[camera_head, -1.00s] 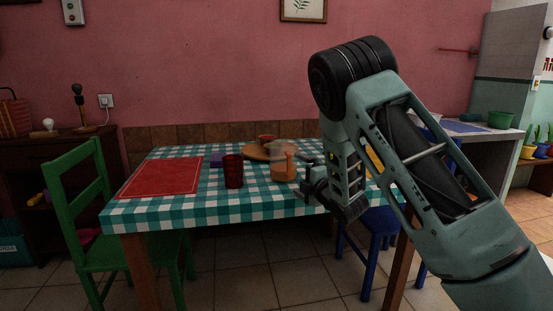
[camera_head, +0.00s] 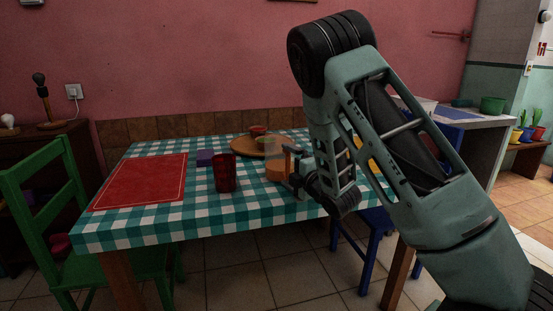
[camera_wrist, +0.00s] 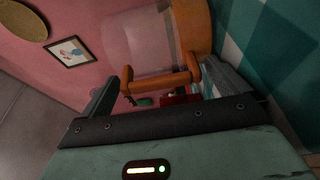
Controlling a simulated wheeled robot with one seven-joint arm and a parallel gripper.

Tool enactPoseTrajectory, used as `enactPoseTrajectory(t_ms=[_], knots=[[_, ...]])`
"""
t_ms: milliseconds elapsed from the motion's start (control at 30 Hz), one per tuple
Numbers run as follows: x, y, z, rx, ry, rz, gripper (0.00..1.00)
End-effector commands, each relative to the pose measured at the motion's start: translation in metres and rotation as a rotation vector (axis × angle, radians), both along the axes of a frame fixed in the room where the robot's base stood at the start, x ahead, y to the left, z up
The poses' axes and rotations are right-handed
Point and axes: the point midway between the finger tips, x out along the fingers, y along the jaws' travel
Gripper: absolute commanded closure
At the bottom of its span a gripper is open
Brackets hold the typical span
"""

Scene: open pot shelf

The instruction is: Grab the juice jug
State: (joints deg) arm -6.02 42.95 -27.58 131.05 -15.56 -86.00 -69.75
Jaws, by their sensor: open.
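The juice jug (camera_head: 276,170) stands on the checked tablecloth, clear above with orange juice below and an orange handle on its right side. In the wrist view the jug (camera_wrist: 192,28) fills the upper middle, tilted by the camera, and its handle (camera_wrist: 160,82) lies across the space between my two fingers. My gripper (camera_head: 299,168) is at the jug's right side, at handle height. It is open, and its fingers (camera_wrist: 160,92) are on either side of the handle, not closed on it. My arm and gripper hide part of the jug's right side in the head view.
A dark red cup (camera_head: 225,173) stands close left of the jug. A round wooden board (camera_head: 243,147) with a small bowl (camera_head: 258,131) is behind it. A purple block (camera_head: 205,157) and a red placemat (camera_head: 140,182) lie left.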

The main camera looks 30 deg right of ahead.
Motion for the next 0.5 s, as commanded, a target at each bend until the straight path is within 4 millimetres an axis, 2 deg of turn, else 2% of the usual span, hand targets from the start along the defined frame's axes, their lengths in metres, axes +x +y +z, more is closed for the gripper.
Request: enactPoseTrajectory(t_ms=[167,400,500], knots=[[0.0,0.0,0.0001,0.0,0.0,0.0,0.0],[0.0001,0.0,0.0,0.0,0.0,0.0,0.62],[0.0005,-0.0001,0.0014,-0.001,-0.004,0.0,0.62]])
